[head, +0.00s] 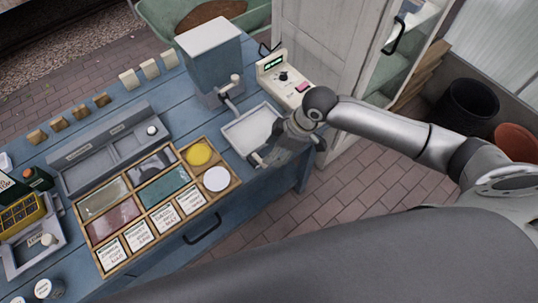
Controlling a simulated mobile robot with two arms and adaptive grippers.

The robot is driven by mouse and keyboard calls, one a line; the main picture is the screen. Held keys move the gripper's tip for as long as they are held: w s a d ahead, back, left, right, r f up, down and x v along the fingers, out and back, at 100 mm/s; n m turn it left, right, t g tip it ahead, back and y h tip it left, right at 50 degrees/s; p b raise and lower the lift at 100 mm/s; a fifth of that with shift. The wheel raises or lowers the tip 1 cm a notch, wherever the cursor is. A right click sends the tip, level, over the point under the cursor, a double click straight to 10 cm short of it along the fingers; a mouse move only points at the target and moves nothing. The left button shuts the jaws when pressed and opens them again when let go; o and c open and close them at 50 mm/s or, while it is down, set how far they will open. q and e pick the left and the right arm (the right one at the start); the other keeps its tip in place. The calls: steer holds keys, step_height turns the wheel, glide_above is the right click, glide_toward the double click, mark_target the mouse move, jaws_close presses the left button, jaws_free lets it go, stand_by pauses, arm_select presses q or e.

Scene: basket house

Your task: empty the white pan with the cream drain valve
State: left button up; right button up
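The white pan (250,129) is a shallow rectangular tray on the blue table, in front of the grey tank (212,60). Its interior looks pale, and I cannot tell whether it holds liquid. My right gripper (287,153) reaches in from the right over the pan's front right corner. Its fingers look spread apart, with nothing clearly held between them. The gripper covers that corner, and I cannot make out a cream drain valve on this pan. I cannot tell whether the gripper touches the pan. My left gripper is not in view.
A cream control box (284,80) stands behind the pan. A wooden sectioned tray (151,203) with coloured patches and labels lies left of it. A grey trough (110,146) and a smaller grey pan (33,252) are farther left. Brick floor lies beyond the table's front edge.

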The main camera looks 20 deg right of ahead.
steer(key=v, duration=0.5)
steer(key=shift+r, duration=0.1)
stand_by(0.3)
